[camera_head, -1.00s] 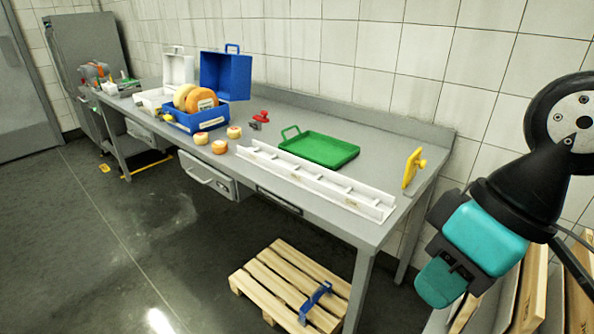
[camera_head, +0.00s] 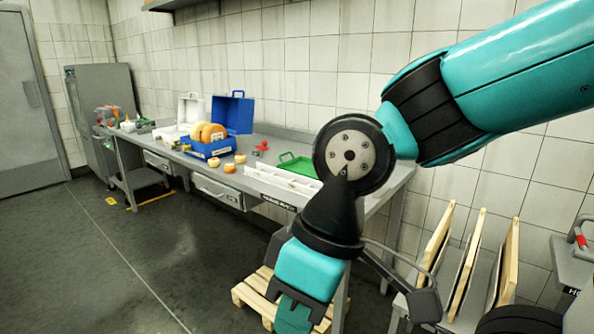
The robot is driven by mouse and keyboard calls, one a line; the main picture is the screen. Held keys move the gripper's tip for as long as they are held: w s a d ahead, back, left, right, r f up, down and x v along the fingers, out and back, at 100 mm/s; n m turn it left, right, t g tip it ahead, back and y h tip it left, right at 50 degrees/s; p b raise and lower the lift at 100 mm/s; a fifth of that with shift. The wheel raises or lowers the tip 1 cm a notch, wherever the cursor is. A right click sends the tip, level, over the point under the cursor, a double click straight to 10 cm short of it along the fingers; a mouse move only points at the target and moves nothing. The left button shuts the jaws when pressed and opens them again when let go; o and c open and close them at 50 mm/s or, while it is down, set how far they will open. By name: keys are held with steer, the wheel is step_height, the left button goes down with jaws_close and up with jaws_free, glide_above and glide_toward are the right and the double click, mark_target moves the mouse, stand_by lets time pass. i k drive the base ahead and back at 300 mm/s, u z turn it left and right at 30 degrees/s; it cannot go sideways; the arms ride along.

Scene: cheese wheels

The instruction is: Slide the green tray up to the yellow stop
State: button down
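The green tray (camera_head: 297,164) lies flat on the grey worktable behind the white rail (camera_head: 280,182). Its handle is at its left end, and its right part is hidden behind my wrist. The yellow stop is not visible now; my arm covers the table's right end, where it stood in the earlier view. My gripper (camera_head: 296,308) hangs low in front of the table, pointing down, its lower end near the bottom edge of the picture. It is apart from the tray. I cannot make out its fingertips or any opening.
A blue crate (camera_head: 213,148) with cheese wheels, small cheeses (camera_head: 229,168) and a red object (camera_head: 262,146) stand left of the tray on the grey table (camera_head: 277,142). A wooden pallet (camera_head: 250,294) lies below. Upright boards (camera_head: 466,265) stand at right. Floor at left is clear.

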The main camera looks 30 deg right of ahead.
mark_target(302, 165)
steer(key=u, duration=0.45)
steer(key=i, duration=2.2)
steer(key=z, duration=1.45)
steer(key=i, duration=0.8)
steer(key=z, duration=0.75)
